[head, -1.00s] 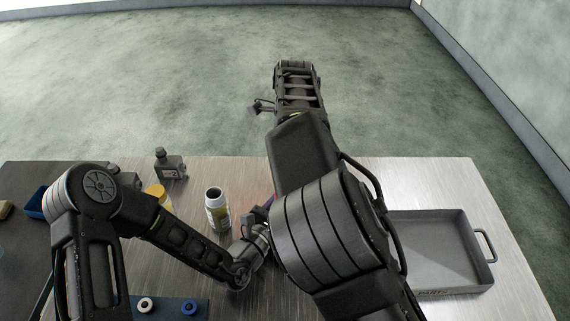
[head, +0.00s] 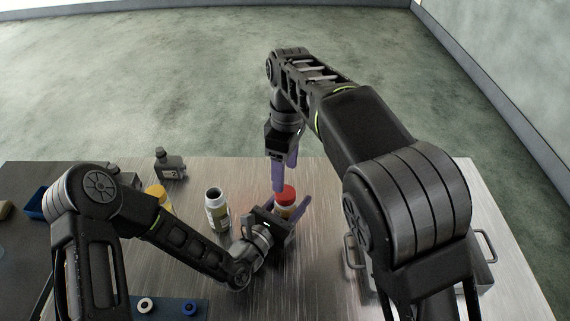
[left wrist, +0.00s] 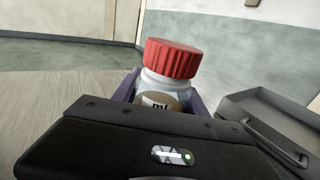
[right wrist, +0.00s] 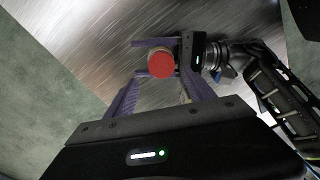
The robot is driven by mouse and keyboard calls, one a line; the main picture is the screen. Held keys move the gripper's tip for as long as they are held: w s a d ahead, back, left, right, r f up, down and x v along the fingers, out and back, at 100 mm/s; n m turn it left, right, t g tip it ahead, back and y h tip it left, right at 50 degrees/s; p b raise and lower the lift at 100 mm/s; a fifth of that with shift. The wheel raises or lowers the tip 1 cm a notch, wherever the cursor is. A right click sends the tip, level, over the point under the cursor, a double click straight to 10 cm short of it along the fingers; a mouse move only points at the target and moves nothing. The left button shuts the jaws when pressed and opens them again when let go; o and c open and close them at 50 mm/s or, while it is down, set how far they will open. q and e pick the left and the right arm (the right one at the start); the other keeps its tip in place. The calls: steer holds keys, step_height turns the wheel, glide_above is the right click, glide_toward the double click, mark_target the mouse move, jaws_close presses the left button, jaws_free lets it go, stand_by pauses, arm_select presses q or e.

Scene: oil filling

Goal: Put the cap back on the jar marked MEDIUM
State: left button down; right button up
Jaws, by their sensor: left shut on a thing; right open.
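A white jar (head: 284,211) with a red cap (head: 286,194) stands upright in my left gripper (head: 287,207), which is shut around its body. In the left wrist view the red cap (left wrist: 173,58) sits on top of the jar (left wrist: 163,91); how tightly it is seated I cannot tell. The label shows only partly, so I cannot read its word. My right gripper (head: 285,172) is open and points down above the red cap. In the right wrist view the red cap (right wrist: 161,64) lies just beyond and between its open fingers (right wrist: 160,88).
An open white jar (head: 217,210) stands left of the held jar. A yellow-capped jar (head: 157,196) is partly behind my left arm. A grey bottle (head: 169,165) stands at the back. A white ring (head: 145,305) and a blue ring (head: 189,307) lie in front. A grey tray (head: 484,246) is at right.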

mark_target(285, 192)
steer(key=n, duration=0.5)
steer(key=shift+s+r+n, duration=0.15)
steer(key=shift+r+n, duration=0.2)
steer(key=shift+n, duration=0.05)
steer(key=n, duration=0.4)
steer(key=shift+s+r+n, duration=0.1)
steer(key=shift+r+n, duration=0.2)
steer(key=n, duration=0.3)
steer(key=shift+r, duration=0.25)
steer(key=shift+f, duration=0.1)
steer(key=shift+f, duration=3.95)
steer(key=shift+c, duration=0.5)
